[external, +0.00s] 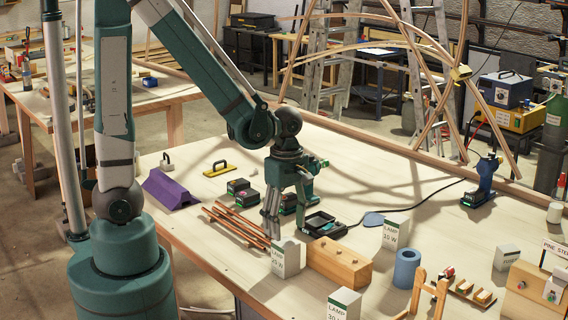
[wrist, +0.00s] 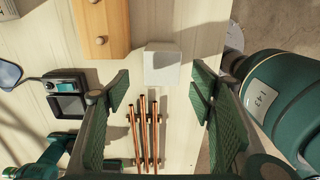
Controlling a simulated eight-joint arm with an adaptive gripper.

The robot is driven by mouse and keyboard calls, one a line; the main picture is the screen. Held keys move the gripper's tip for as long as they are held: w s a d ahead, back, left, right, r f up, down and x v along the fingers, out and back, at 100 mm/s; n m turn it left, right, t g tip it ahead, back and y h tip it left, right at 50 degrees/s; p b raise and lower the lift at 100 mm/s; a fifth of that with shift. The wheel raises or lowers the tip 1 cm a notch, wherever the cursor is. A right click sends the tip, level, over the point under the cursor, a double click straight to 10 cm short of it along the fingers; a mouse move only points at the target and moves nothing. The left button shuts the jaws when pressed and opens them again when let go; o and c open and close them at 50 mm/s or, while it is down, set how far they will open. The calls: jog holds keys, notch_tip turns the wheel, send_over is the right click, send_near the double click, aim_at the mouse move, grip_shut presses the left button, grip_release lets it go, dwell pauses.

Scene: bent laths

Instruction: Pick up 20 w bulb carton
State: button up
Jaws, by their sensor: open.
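A white lamp carton (external: 286,258) with a dark band stands upright on the bench, between the copper rods and a wooden block. Its wattage is too small to read surely. In the wrist view its pale top (wrist: 162,66) lies just ahead of the gap between my fingers. My gripper (external: 285,222) points down, open and empty, above the rods. Its green pads show in the wrist view (wrist: 160,95).
Copper rods (external: 236,226) lie below my gripper. The wooden block (external: 338,262) with knobs stands right of the nearest carton. A black tray device (external: 322,224) lies behind the block. A blue cylinder (external: 406,268) stands farther right. The bench toward the back is mostly clear.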

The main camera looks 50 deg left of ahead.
aim_at(286, 241)
jog(key=shift+f, duration=0.55)
jog(key=shift+s+f, duration=0.2)
jog(key=shift+f, duration=2.4)
jog(key=c, duration=1)
jog(key=shift+r, duration=0.2)
jog(key=shift+c, duration=0.2)
jog(key=shift+r+p, duration=0.3)
jog(key=shift+r, duration=4.55)
